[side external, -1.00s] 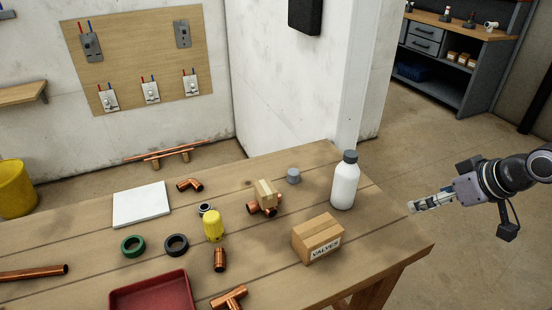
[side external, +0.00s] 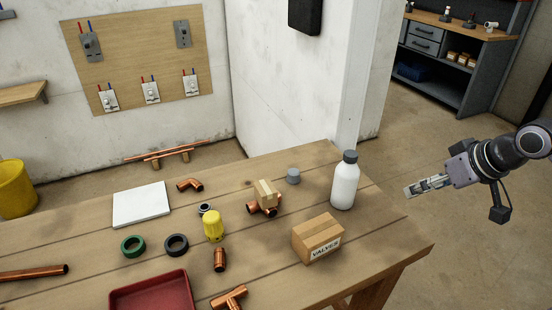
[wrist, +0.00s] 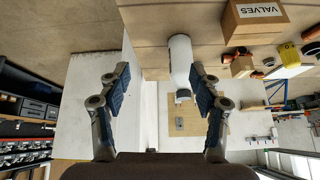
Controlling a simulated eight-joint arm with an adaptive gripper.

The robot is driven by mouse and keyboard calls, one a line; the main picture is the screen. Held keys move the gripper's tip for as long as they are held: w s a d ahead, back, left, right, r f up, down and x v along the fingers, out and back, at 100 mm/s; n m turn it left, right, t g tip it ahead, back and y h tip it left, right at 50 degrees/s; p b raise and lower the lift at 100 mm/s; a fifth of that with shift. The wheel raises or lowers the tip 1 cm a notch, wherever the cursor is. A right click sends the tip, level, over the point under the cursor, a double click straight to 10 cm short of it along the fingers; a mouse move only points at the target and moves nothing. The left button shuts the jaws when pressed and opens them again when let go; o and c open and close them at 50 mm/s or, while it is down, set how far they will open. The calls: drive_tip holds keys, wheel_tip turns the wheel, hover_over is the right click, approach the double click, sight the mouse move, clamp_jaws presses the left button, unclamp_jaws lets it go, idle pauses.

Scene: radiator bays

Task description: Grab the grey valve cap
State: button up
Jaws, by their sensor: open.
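The grey valve cap (side external: 293,176) is a small short cylinder standing on the wooden table (side external: 120,255) near its back edge, left of the white bottle (side external: 343,182).
The bottle with its dark grey lid also shows in the wrist view (wrist: 180,55). A VALVES carton (side external: 318,238) stands in front of it.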

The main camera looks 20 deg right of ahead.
drive_tip(key=w+a+r+m+g, duration=0.1)
drive_tip(key=w+a+r+m, duration=0.1)
drive_tip(key=w, duration=0.4)
drive_tip(key=w+a+r+m+g+h, duration=0.1)
drive_tip(key=w+a+r+m, duration=0.1)
drive_tip(key=w, duration=0.5)
drive_tip(key=w+a+r+m+g, duration=0.1)
drive_tip(key=w+a+r+m, duration=0.1)
drive_tip(key=w, duration=0.4)
drive_tip(key=shift+w+r, duration=0.15)
drive_tip(key=shift+w, duration=0.2)
drive_tip(key=w+a+f+m+g+h, duration=0.1)
drive_tip(key=w+a+f+m+h, duration=0.1)
drive_tip(key=w+a+f+m, duration=0.35)
drive_tip(key=m+g+h, duration=0.1)
drive_tip(key=m, duration=0.2)
approach(294, 171)
drive_tip(key=shift+x, duration=5.05)
drive_tip(key=c, duration=0.8)
